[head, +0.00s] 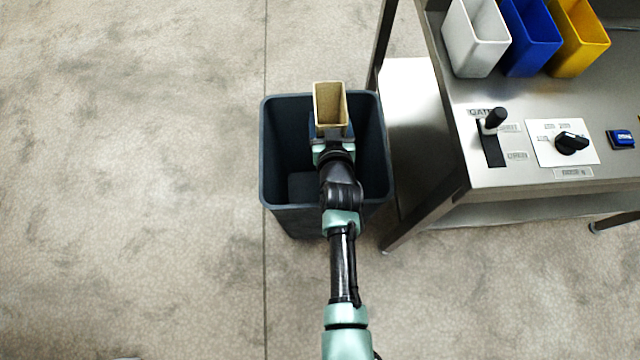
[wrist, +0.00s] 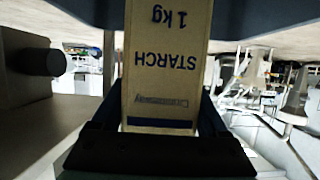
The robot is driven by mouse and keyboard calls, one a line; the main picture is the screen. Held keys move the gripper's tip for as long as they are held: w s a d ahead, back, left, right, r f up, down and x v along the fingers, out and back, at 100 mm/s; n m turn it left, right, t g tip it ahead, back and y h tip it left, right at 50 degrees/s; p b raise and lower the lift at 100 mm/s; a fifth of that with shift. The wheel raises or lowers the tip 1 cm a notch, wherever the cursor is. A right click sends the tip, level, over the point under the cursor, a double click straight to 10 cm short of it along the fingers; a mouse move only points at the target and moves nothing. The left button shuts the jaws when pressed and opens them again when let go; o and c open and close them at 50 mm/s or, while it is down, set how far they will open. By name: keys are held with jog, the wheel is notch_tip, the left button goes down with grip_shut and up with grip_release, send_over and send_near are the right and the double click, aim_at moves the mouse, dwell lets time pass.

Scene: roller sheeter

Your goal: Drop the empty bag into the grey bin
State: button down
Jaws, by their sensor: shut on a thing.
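The bag (head: 331,105) is a tan, open-topped paper bag, and its top looks open in the head view. In the wrist view the bag (wrist: 165,65) fills the middle and its upside-down print reads "STARCH 1 kg". My gripper (head: 331,135) is shut on the bag, with a finger on each side of it. The grey bin (head: 283,190) stands on the floor, dark grey and open at the top. My gripper and the bag are over the bin's opening, toward its far right part. My arm hides part of the bin's near wall.
A steel bench (head: 500,178) stands to the right of the bin. It carries a gate lever (head: 492,122), a rotary knob (head: 571,143) and white (head: 476,40), blue (head: 531,40) and yellow (head: 580,40) containers. The floor left of the bin is clear.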

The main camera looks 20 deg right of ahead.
grip_release()
jog(key=p+v, duration=0.4)
jog(key=v, duration=0.9)
